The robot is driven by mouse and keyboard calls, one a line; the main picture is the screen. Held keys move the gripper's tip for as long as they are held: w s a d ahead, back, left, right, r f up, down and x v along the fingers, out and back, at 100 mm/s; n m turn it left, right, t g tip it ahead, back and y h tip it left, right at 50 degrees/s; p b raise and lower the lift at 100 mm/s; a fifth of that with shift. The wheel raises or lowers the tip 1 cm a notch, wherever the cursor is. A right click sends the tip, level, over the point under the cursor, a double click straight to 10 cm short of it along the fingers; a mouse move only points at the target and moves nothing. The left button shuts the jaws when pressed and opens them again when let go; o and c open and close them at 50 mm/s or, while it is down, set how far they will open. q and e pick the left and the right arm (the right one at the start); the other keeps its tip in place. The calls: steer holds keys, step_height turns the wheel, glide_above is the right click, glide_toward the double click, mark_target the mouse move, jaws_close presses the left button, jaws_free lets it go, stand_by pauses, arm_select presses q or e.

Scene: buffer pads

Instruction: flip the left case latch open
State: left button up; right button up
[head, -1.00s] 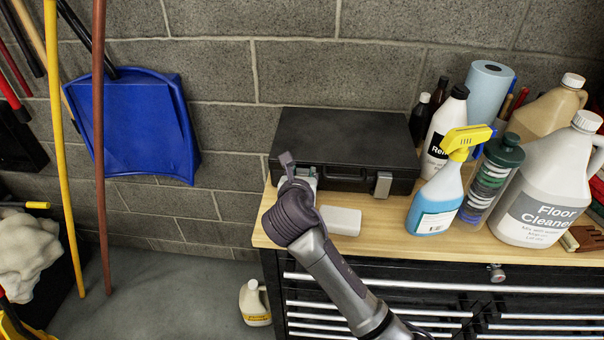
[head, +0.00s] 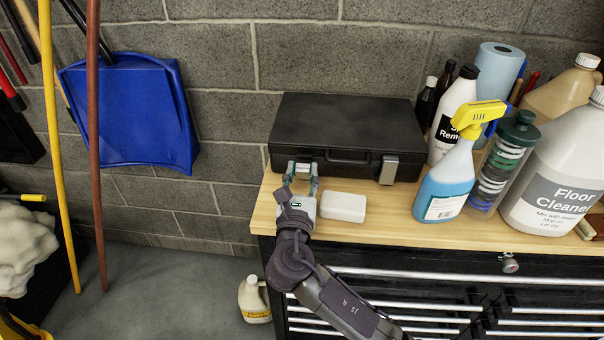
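The black case (head: 345,125) lies closed on the wooden worktop against the block wall, with its handle (head: 347,157) at the front. Its right latch (head: 389,170) is a silver tab, flat against the case front. The left latch is largely hidden behind my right gripper, so its state cannot be told. My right gripper (head: 302,176) is at the left part of the case front, its two fingers apart and pointing at the case. Whether the fingertips touch the case or latch cannot be told. My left gripper is not in view.
A white block (head: 343,207) lies just right of my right gripper on the worktop (head: 390,226). A spray bottle (head: 446,185), a jar of pads (head: 503,165) and a floor cleaner jug (head: 550,180) crowd the right side. The floor left of the bench is mostly clear.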

steer(key=o, duration=0.3)
steer(key=shift+o, duration=0.2)
steer(key=v, duration=1.2)
steer(key=shift+c, duration=0.3)
